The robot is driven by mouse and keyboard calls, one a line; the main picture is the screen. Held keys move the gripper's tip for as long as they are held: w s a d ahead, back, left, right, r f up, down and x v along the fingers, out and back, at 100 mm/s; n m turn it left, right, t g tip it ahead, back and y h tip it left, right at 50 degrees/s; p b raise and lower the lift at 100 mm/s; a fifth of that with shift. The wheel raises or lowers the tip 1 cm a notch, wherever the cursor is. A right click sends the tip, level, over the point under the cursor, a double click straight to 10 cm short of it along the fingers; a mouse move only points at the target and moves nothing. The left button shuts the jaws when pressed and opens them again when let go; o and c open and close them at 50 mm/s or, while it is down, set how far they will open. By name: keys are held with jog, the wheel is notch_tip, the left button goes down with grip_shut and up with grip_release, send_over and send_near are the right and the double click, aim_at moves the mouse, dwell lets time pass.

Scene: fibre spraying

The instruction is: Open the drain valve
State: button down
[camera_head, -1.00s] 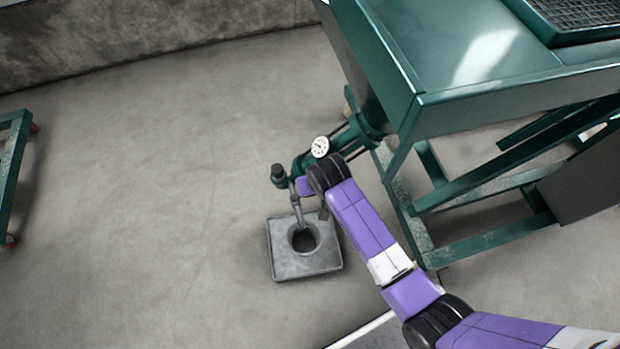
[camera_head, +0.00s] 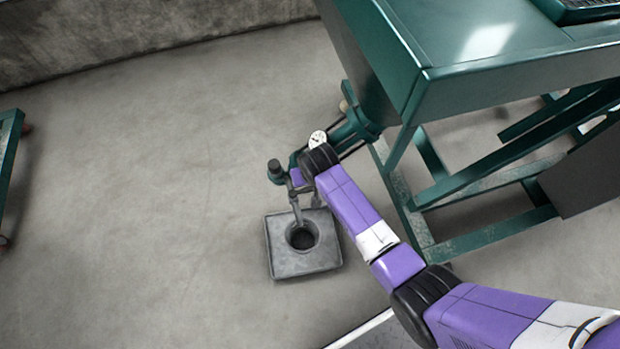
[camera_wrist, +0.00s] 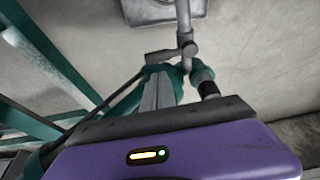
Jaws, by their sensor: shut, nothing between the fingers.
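The drain valve (camera_head: 284,172) is a green fitting with a dark round cap at the end of a green pipe, low beside the machine. A grey outlet pipe (camera_head: 296,208) runs from it down towards the drain box. In the wrist view the green valve body (camera_wrist: 165,72) has a grey handle-like piece (camera_wrist: 165,55) across the pipe and a dark cap (camera_wrist: 207,86) at right. My gripper (camera_wrist: 160,88) is shut and empty, its grey fingers close together and close to the valve. I cannot tell whether they touch it. In the head view my arm mostly hides it.
A square grey drain box (camera_head: 303,262) with a round hole lies on the floor.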

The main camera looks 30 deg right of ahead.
aim_at(310, 186)
jog(key=b+x, duration=0.1)
jog(key=x, duration=0.2)
jog(key=shift+w+f, duration=0.1)
jog(key=shift+f, duration=0.15)
jog(key=shift+s+m+p, duration=0.3)
jog(key=shift+s+m, duration=0.05)
jog(key=shift+m, duration=0.25)
jog(key=shift+s+a+m+h+p, duration=0.1)
jog(key=shift+s+m+h+p, duration=0.5)
jog(key=shift+m, duration=0.6)
jog(key=s+a+m+g+h, duration=0.1)
jog(key=s+a+m+g, duration=0.3)
jog(key=m, duration=0.9)
jog(key=shift+s+a+m+h+b, duration=0.3)
jog(key=shift+a+h+b, duration=0.1)
jog(key=shift+a+b, duration=0.05)
jog(key=shift+a, duration=0.2)
